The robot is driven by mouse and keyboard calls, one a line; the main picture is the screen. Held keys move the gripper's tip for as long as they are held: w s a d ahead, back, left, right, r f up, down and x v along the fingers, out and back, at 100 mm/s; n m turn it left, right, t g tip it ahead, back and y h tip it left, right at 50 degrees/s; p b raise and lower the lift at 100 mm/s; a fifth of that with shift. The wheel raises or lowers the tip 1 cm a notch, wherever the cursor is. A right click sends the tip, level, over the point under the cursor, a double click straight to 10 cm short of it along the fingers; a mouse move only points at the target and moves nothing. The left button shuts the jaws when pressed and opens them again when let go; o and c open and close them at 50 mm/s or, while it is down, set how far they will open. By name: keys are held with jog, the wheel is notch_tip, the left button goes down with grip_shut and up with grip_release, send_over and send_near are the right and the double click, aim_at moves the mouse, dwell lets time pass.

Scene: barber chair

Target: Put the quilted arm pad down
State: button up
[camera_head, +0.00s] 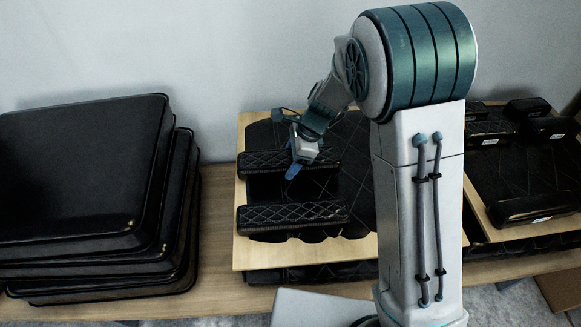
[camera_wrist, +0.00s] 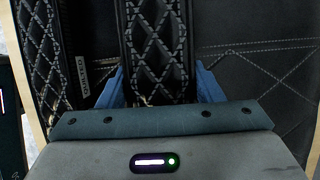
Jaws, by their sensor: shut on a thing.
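My gripper (camera_head: 293,168) is shut on a black quilted arm pad (camera_head: 262,163) with pale diamond stitching. In the wrist view the blue fingers of my gripper (camera_wrist: 160,88) sit either side of this quilted arm pad (camera_wrist: 158,40). The pad is level over the rear of a black stitched panel on a wooden board (camera_head: 248,250); I cannot tell whether it touches the panel. A second quilted pad (camera_head: 290,214) lies in front of it, roughly parallel, with a gap between. In the wrist view this second pad (camera_wrist: 40,55) shows at the left with a pale label.
Several black cushions (camera_head: 75,170) are stacked on the left of the table (camera_head: 215,220). Another board (camera_head: 478,205) at the right bears several black pads, one labelled pad (camera_head: 530,207) near its front. A pale wall stands close behind. My arm column hides the space between the boards.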

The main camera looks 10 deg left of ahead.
jog(key=shift+f, duration=1.7)
jog(key=shift+f, duration=0.2)
jog(key=o, duration=1.3)
